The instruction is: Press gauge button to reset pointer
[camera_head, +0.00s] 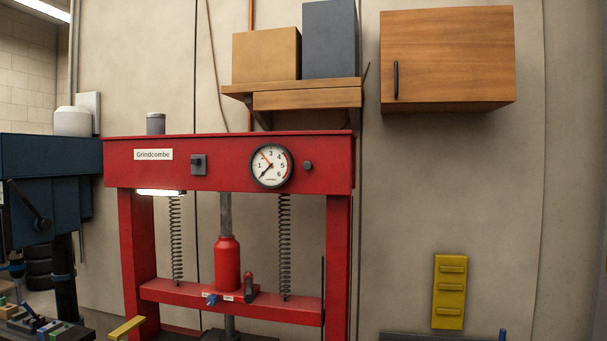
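The round gauge (270,165) has a white dial with numbers and is set in the red crossbeam of a press. Its black pointer points to the lower left, below the 1. A red pointer points to the upper left, between the 1 and the 3. A small dark round button (308,166) sits on the beam just right of the gauge. A dark square switch-like part (198,165) sits on the beam left of the gauge. Neither gripper is in view.
The red press frame (338,265) holds a red cylinder (227,263) between two springs. Above are a shelf with boxes (306,98) and a wooden cabinet (447,58). A yellow bracket (449,291) is on the wall at right. The space before the gauge looks clear.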

